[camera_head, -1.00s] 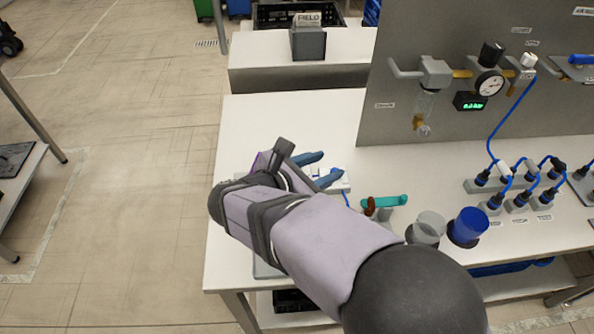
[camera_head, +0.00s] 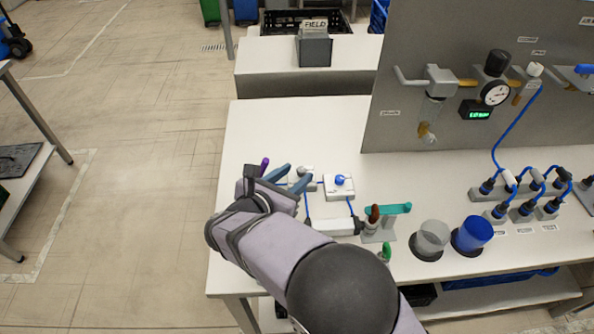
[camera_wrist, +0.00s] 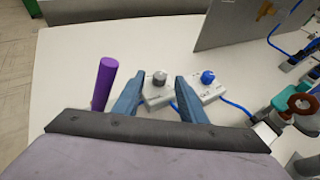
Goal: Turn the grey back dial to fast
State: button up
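The grey dial (camera_wrist: 160,77) sits on a small white box (camera_wrist: 157,96) on the table. In the wrist view it shows between and beyond the two blue fingertips. My gripper (camera_wrist: 153,92) is open with nothing between its fingers. In the head view my gripper (camera_head: 292,180) reaches over the table close to the grey dial (camera_head: 305,171), which is partly hidden by a finger. A blue dial (camera_wrist: 207,77) stands on a second white box (camera_head: 339,190) to the right. The dial markings are too small to read.
A purple upright cylinder (camera_wrist: 104,83) stands close to the left finger. A teal-handled fixture (camera_head: 392,209) and clear and blue cups (camera_head: 472,235) lie to the right. A grey panel (camera_head: 480,130) rises behind. The table's back left is clear.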

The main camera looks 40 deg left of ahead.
jog(key=shift+x, duration=0.85)
grip_shut()
jog(key=shift+a+r+m+h+p, duration=0.15)
jog(key=shift+m+h+p, duration=0.3)
jog(key=shift+m+h, duration=0.35)
